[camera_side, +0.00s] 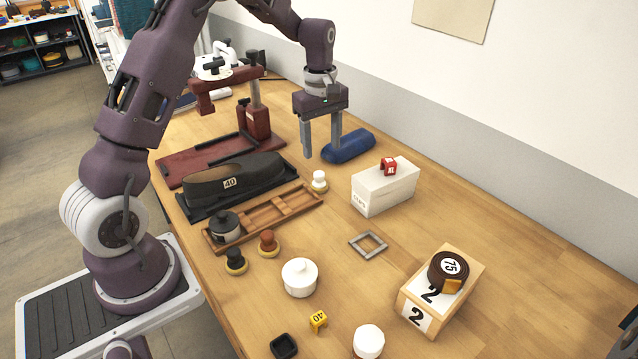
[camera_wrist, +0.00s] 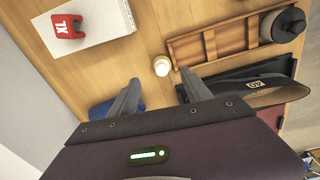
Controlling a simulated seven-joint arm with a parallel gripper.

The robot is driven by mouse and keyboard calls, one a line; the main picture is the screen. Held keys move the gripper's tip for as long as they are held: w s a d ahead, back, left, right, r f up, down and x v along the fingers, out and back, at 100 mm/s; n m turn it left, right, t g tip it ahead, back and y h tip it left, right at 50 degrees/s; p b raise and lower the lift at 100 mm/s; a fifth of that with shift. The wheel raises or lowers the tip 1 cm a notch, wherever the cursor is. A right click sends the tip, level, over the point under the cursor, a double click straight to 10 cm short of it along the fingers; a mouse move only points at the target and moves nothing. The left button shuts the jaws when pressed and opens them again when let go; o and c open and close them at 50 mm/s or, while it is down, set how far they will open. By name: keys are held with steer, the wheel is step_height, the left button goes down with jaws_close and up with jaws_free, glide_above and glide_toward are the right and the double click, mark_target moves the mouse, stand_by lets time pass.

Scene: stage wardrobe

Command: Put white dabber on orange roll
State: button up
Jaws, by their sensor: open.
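The white dabber (camera_side: 319,181) is a small white knob on a pale yellowish base. It stands upright on the table beside the wooden tray's far end; the wrist view shows it from above (camera_wrist: 162,66). My gripper (camera_side: 321,155) is open and empty, fingers pointing down, above and a little behind the dabber. In the wrist view the dabber appears just beyond the gap between the fingertips (camera_wrist: 160,77). A dark brown roll (camera_side: 449,267) with an orange patch and a round "75" label sits on a wooden block marked 2. No wholly orange roll shows.
A white box (camera_side: 385,188) with a red XL clip (camera_side: 389,167) stands right of the dabber. A blue roll (camera_side: 348,146) lies close to my fingers. The wooden tray (camera_side: 283,207) is left. A grey square frame (camera_side: 368,243) lies between dabber and block.

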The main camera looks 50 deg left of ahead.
mark_target(319, 173)
steer(key=shift+n, duration=0.6)
steer(key=f, duration=0.1)
steer(key=a+f, duration=0.1)
steer(key=f, duration=0.2)
steer(key=shift+w+a, duration=0.3)
steer(key=shift+w, duration=0.1)
step_height(319, 173, down, 6)
steer(key=shift+s+f, duration=0.15)
steer(key=shift+f, duration=0.05)
jaws_close()
steer(key=shift+r, duration=0.1)
